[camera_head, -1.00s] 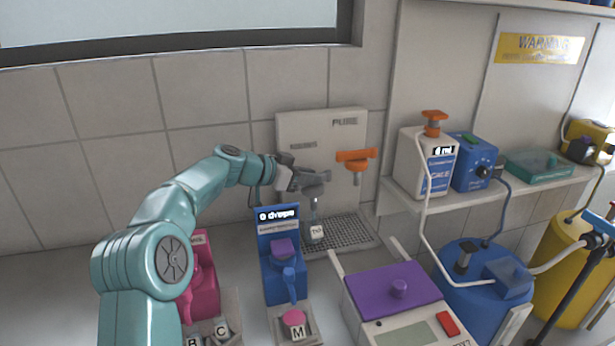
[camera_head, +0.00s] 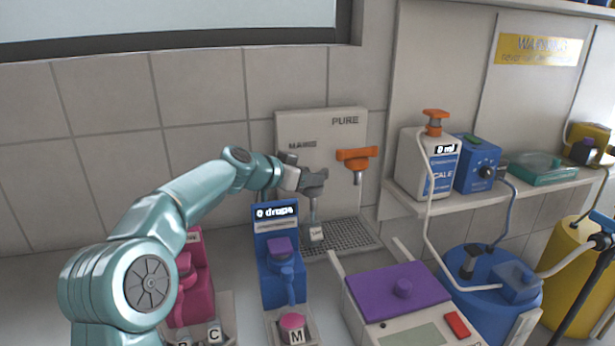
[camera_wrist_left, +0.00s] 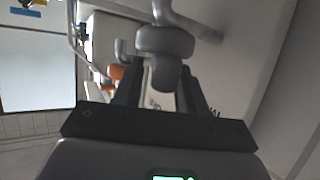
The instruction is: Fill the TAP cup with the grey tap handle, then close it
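The grey tap handle (camera_head: 314,181) is on the tap in front of the white PURE panel (camera_head: 321,130). The TAP cup (camera_head: 316,233) stands below it on the drip grid (camera_head: 345,236). Its fill level is too small to make out. My left gripper (camera_head: 297,176) is at the grey handle, reaching in from the left. In the left wrist view the rounded grey handle (camera_wrist_left: 165,65) lies between the two dark fingers of my left gripper (camera_wrist_left: 160,88). I cannot tell whether they press on it. My right gripper is not in view.
An orange tap handle (camera_head: 356,155) is just right of the grey one. A blue drop counter (camera_head: 277,240) and a pink dispenser (camera_head: 192,275) stand in front. A scale with a purple lid (camera_head: 400,288) is at front right. A shelf (camera_head: 490,205) holds bottles.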

